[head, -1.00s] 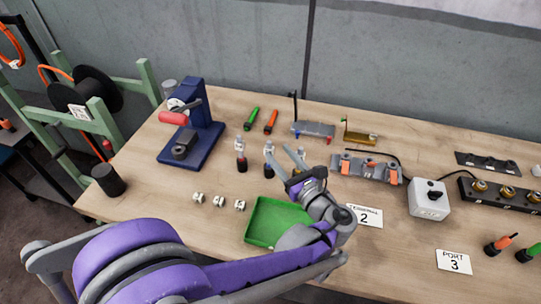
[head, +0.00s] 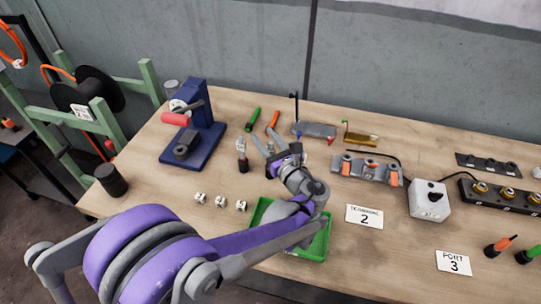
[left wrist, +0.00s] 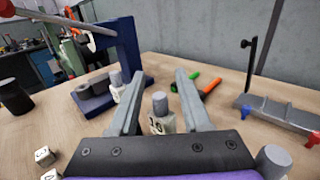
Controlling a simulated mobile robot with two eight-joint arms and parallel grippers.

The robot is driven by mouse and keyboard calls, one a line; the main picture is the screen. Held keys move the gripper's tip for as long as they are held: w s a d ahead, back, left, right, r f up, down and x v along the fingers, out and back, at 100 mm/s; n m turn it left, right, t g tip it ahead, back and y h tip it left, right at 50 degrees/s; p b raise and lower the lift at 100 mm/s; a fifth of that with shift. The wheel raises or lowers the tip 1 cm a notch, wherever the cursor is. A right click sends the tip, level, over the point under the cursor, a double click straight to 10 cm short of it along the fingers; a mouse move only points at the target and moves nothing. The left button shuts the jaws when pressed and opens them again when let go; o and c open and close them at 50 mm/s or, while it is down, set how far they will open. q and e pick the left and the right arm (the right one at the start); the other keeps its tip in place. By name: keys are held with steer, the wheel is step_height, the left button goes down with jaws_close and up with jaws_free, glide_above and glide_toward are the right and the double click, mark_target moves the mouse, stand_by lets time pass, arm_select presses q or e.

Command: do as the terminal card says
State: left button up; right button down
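The terminal card (head: 371,216) lies on the bench and reads "2" under a blurred word. My left gripper (head: 263,138) is open over the bench, behind the green tray (head: 324,238). In the left wrist view its two fingers (left wrist: 160,80) stand apart around a grey-topped piece with a white label (left wrist: 160,122), which seems to read "10"; contact is not clear. A similar labelled piece (head: 242,158) stands to the left. Three white lettered cubes (head: 221,201) lie in a row left of the tray. My right gripper is not in view.
A blue press with a red handle (head: 205,120) stands at the back left. Green (head: 253,119) and orange (head: 272,119) tools lie behind the gripper. A grey clip rail (head: 366,168), a white switch box (head: 429,204) and a "PORT 3" card (head: 454,262) are to the right.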

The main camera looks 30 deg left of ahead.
arm_select(q)
jaws_close()
